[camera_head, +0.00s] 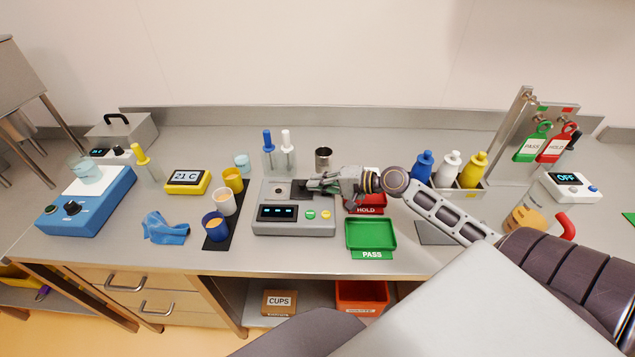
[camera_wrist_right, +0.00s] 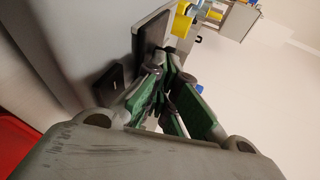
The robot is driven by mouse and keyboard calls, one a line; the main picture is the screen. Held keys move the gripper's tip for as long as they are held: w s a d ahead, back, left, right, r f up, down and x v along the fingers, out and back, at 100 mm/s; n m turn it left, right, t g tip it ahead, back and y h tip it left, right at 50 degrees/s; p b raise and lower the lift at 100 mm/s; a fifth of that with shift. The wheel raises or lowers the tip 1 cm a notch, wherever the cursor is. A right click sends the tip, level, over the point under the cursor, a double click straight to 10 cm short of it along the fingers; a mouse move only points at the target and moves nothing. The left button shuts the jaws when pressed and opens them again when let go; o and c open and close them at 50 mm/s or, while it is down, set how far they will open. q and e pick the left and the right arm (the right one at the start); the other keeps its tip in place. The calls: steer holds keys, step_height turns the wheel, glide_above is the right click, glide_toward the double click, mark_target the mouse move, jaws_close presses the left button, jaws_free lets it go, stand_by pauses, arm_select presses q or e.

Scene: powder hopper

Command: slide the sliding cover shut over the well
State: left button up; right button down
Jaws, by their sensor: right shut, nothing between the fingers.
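The grey instrument (camera_head: 293,228) stands mid-bench with a lit display and green and yellow buttons on its front. On its top, a lighter square plate has a small dark round spot (camera_head: 279,190), which looks like the well. A dark flat piece (camera_head: 298,196), apparently the sliding cover, lies just right of it, partly hidden by my right gripper (camera_head: 312,184). The right gripper is shut and empty, low over the instrument's top right; I cannot tell whether it touches the cover. In the wrist view its green-padded fingers (camera_wrist_right: 168,98) are near dark flat parts. My left gripper is not in view.
A green PASS tray (camera_head: 371,234) and red HOLD tray (camera_head: 366,204) sit right of the instrument. Several cups, including a blue one (camera_head: 215,227), stand left on a dark mat. A steel cup (camera_head: 323,158) and two droppers stand behind.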

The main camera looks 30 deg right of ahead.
mark_target(304, 181)
steer(key=shift+w+a, duration=0.15)
steer(key=shift+a, duration=0.05)
steer(key=shift+w+a+r+p, duration=0.15)
steer(key=shift+w+a+p, duration=0.25)
steer(key=shift+a+p, duration=0.1)
steer(key=shift+w+a+p, duration=0.4)
steer(key=shift+a, duration=0.25)
steer(key=shift+w+a+p, duration=0.55)
steer(key=shift+w+a, duration=0.1)
steer(key=shift+a, duration=0.3)
steer(key=shift+w+a+p, duration=0.35)
steer(key=shift+w+a, duration=0.05)
steer(key=shift+a, duration=0.2)
steer(key=shift+w+a, duration=0.2)
steer(key=shift+a, duration=0.2)
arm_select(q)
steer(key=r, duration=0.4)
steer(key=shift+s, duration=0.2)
arm_select(e)
steer(key=shift+s+f, duration=0.1)
steer(key=shift+f, duration=0.1)
